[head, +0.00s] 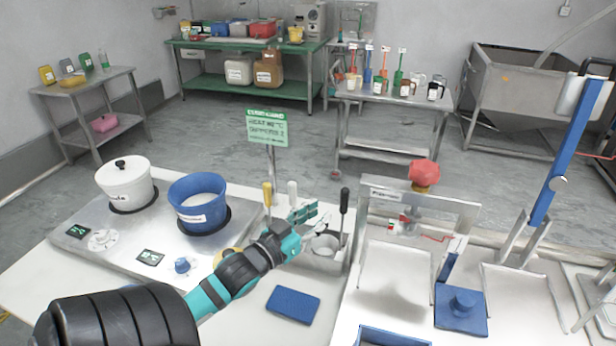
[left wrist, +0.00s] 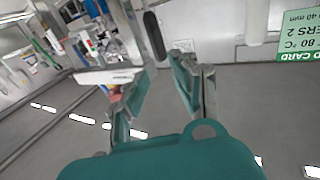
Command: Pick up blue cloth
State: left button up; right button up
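The blue cloth (head: 293,305) lies flat on the white table in the head view, below and in front of my left gripper. My left gripper (head: 312,214) is above the table, near a grey utensil holder (head: 328,252). In the left wrist view its fingers (left wrist: 155,72) are apart with nothing held between them. The cloth does not show in the left wrist view. My right gripper is not in view.
A blue pot (head: 198,203) and a white pot (head: 126,184) stand on the cooking plate at left. A green sign (head: 267,128) rises behind my gripper. A press with a red knob (head: 424,172) stands at right. The table around the cloth is mostly clear.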

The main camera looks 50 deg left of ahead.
aim_at(302, 307)
jog(key=k+l, duration=0.1)
jog(key=k, duration=1.4)
